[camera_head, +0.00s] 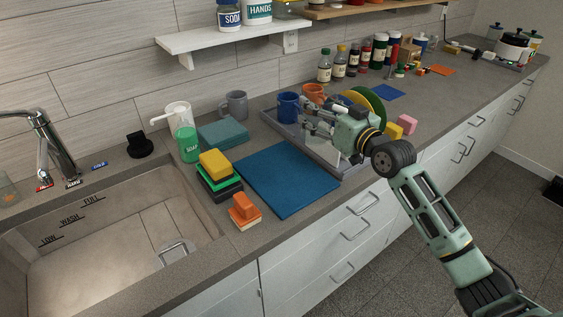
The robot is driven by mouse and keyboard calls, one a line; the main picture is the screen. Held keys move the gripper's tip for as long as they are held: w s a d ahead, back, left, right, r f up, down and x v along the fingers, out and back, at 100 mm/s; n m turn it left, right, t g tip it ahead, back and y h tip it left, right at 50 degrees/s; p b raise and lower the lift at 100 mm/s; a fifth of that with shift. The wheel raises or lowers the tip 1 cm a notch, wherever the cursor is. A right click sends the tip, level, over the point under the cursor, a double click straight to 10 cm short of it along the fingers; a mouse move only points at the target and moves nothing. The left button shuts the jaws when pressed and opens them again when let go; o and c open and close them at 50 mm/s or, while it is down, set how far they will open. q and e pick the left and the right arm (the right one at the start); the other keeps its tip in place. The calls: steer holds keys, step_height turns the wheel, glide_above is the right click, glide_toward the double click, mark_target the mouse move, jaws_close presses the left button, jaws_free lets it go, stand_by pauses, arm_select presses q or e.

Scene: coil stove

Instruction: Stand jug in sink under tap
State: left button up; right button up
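The sink (115,238) is at the lower left, with LOW, WASH and FULL marks on its inner wall. The tap (50,150) rises behind it at the left. I cannot pick out a jug for certain. My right gripper (308,114) reaches in from the right over the drying tray (345,172). Its fingers look spread, just right of a blue mug (287,107); I see nothing clearly held between them. My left gripper is not in view.
A soap dispenser (186,138), stacked sponges (218,180) and a blue mat (285,182) lie right of the sink. A grey mug (236,105) stands at the wall. A shelf (225,38) hangs above.

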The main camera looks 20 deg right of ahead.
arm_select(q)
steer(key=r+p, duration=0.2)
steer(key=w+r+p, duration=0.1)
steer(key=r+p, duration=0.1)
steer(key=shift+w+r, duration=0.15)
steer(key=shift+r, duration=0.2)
arm_select(e)
steer(key=a+f, duration=1)
steer(key=shift+s+a, duration=0.3)
steer(key=shift+s, duration=0.05)
steer(key=shift+f, duration=0.1)
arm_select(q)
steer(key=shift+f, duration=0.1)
arm_select(e)
steer(key=o, duration=1.3)
